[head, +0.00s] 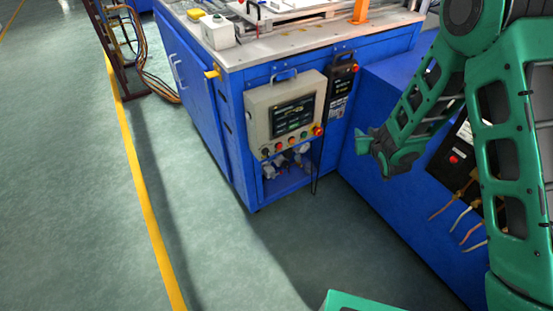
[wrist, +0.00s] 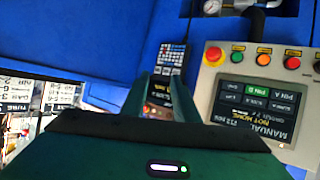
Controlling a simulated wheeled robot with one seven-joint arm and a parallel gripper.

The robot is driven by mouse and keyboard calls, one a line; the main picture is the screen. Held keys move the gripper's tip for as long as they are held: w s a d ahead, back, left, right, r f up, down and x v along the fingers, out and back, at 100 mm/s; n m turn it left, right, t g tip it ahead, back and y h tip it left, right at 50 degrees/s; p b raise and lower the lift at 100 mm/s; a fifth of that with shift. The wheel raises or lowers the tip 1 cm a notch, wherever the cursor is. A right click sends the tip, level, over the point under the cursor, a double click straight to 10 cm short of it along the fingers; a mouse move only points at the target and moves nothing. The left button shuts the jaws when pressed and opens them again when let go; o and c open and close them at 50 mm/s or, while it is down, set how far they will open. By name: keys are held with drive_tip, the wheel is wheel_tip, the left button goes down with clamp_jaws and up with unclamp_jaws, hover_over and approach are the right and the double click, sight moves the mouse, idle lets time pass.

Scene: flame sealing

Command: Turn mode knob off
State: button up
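A beige control panel (head: 253,107) with a dark screen (head: 293,118) hangs on the front of the blue workbench. A row of small controls runs along its lower edge. A small dark knob (head: 265,152) sits at the left end of this row; its setting is too small to read. In the wrist view the panel appears upside down at the right, with its screen (wrist: 256,108) showing "MANUAL". My gripper (head: 361,141) is to the right of the panel, apart from it. In the wrist view its two fingers (wrist: 160,88) are spread with nothing between them.
A red emergency button (head: 318,130) stands out at the row's right end. A blue cabinet (head: 385,185) stands close below my gripper. The green floor (head: 90,200) at left is clear.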

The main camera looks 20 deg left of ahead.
drive_tip(key=s+a+f+n+y, duration=0.1)
drive_tip(key=s+a+f+y, duration=0.15)
drive_tip(key=a, duration=0.35)
drive_tip(key=s+a+f+n+y, duration=0.2)
drive_tip(key=s+a+f, duration=0.15)
drive_tip(key=a, duration=0.35)
drive_tip(key=n+y, duration=0.2)
drive_tip(key=y, duration=0.4)
approach(269, 155)
drive_tip(key=shift+g, duration=0.4)
drive_tip(key=x, duration=0.8)
drive_tip(key=shift+w+d+r, duration=0.1)
drive_tip(key=shift+w+r, duration=0.1)
clamp_jaws()
